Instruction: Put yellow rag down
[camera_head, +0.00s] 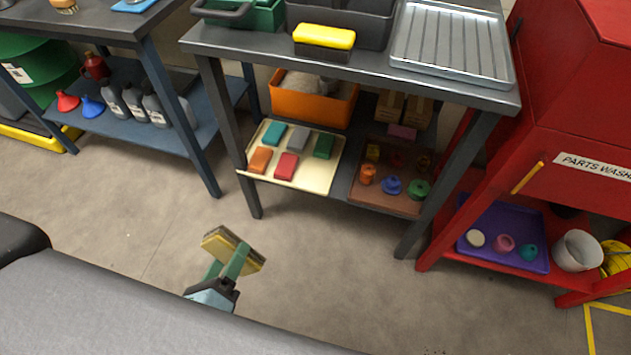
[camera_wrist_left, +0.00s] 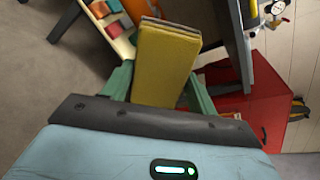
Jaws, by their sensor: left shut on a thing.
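The yellow rag (camera_head: 235,250) is a folded, flat yellow block with darker layered edges. My left gripper (camera_head: 238,263) is shut on it and holds it above the floor, in front of the dark workbench. In the left wrist view the yellow rag (camera_wrist_left: 166,62) stands between the green fingers of the left gripper (camera_wrist_left: 157,85). A cream tray (camera_head: 257,181) on the bench's lower shelf holds several folded rags in teal, grey, green, orange and red. My right gripper is not in view.
A brown tray (camera_head: 355,194) with several small coloured parts sits right of the cream tray. An orange bin (camera_head: 300,105) stands behind them. The bench top (camera_head: 230,40) overhangs the shelf, and its front legs (camera_head: 430,205) flank the opening. A red parts washer (camera_head: 560,110) stands to the right.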

